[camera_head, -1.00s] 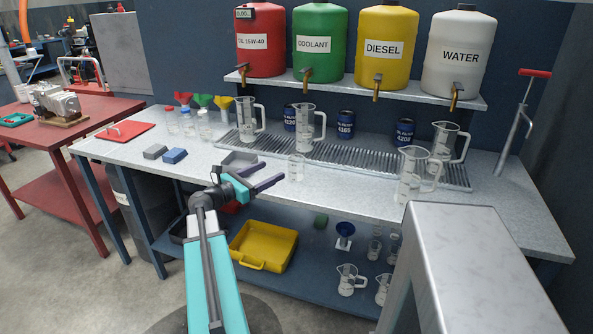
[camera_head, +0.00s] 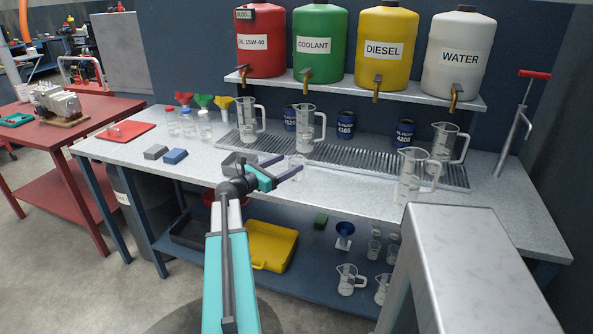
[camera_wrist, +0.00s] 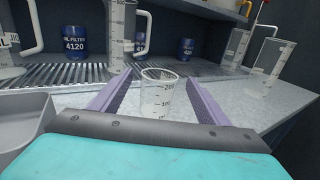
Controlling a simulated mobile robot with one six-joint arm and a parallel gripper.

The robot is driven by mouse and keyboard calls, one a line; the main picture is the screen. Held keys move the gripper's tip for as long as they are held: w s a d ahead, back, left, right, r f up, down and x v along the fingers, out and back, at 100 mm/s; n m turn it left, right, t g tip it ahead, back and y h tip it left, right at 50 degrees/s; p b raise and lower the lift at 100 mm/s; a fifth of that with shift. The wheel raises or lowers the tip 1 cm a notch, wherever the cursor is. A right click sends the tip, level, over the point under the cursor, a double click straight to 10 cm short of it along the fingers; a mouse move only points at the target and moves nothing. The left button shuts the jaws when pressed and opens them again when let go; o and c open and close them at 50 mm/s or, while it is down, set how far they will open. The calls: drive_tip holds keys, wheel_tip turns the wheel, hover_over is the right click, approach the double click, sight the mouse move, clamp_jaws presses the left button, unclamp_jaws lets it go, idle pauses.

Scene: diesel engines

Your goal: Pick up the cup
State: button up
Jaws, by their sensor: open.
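The cup is a small clear beaker with measuring marks. It stands upright on the grey workbench and shows in the wrist view (camera_wrist: 158,94) between my gripper's two purple fingers. In the head view the cup (camera_head: 297,165) is at the fingertips, near the front of the drip grate, partly hidden by a finger. My gripper (camera_head: 290,168) is open, with a finger on each side of the cup; it also shows in the wrist view (camera_wrist: 155,92). I cannot tell whether either finger touches the cup.
Clear jugs stand on the drip grate (camera_head: 375,165), one (camera_head: 305,130) close behind the cup. Another jug (camera_head: 415,175) stands to the right. A grey tray (camera_wrist: 22,125) lies left of my gripper. Blue oil filters (camera_head: 345,125) stand behind. Bench between cup and right jug is clear.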

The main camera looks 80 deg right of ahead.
sight(296, 159)
idle(0.3)
drive_tip(key=shift+p+x, duration=0.65)
drive_tip(key=shift+x, duration=2)
drive_tip(key=shift+s, duration=0.1)
drive_tip(key=c, duration=1.1)
